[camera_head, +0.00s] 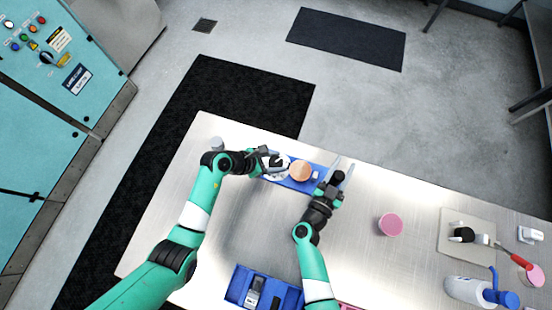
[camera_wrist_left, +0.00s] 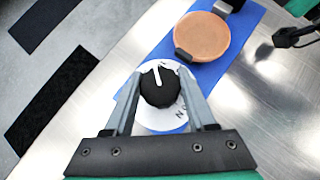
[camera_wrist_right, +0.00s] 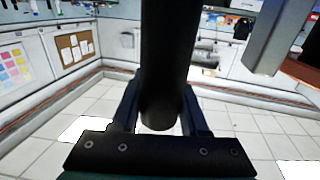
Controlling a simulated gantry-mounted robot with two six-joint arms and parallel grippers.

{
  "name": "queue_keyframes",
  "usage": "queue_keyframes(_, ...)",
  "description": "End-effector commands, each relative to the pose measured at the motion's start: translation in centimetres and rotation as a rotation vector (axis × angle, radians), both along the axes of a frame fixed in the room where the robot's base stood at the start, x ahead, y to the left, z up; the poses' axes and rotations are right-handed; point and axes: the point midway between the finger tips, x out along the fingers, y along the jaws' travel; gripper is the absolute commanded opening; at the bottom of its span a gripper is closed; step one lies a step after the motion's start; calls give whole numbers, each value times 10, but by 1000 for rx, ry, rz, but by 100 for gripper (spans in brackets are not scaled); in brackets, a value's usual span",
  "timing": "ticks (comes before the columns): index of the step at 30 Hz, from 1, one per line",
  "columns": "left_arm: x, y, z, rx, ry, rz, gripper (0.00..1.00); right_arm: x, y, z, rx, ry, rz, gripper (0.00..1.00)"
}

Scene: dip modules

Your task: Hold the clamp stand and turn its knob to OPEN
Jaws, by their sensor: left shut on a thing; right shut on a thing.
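The clamp stand has a blue base (camera_head: 309,187) near the table's far edge, with a copper-coloured disc (camera_head: 301,170) on it. In the left wrist view, its black knob (camera_wrist_left: 160,87) sits on a white dial (camera_wrist_left: 150,121). The knob's white pointer points up and slightly left; the dial lettering is only partly readable. My left gripper (camera_head: 279,162) has its fingers on both sides of the knob, shut on it. My right gripper (camera_head: 341,172) is shut on a thick black post (camera_wrist_right: 165,70), which appears to belong to the stand and fills the right wrist view.
A blue bin (camera_head: 235,292) with dark items lies at the table's front. A pink disc (camera_head: 390,224) sits right of my right arm. Farther right are a beige board (camera_head: 453,244), a white bottle (camera_head: 466,290) and a red-handled tool (camera_head: 514,258). The steel table between my arms is clear.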

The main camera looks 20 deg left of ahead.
Motion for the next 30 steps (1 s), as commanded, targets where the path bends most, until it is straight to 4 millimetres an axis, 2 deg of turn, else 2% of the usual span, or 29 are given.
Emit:
queue_keyframes(12, -1, 0, -1, 5, 1, 353, 0, 0, 0, -1, 0, 1, 0, 0)
queue_keyframes(23, 0, 1, -1, 0, 1, 390, 0, 0, 0, -1, 0, 1, 0, 0)
queue_keyframes(24, 0, 1, -1, 0, 1, 390, 60, 0, 0, -1, 0, 1, 0, 0)
queue_keyframes(28, 0, 1, -1, 0, 0, 390, 83, 0, 0, -1, 0, 1, -1, 0)
queue_keyframes(30, 0, 1, 0, 0, 0, 390, 86, 0, 0, -1, 0, 1, 0, 0)
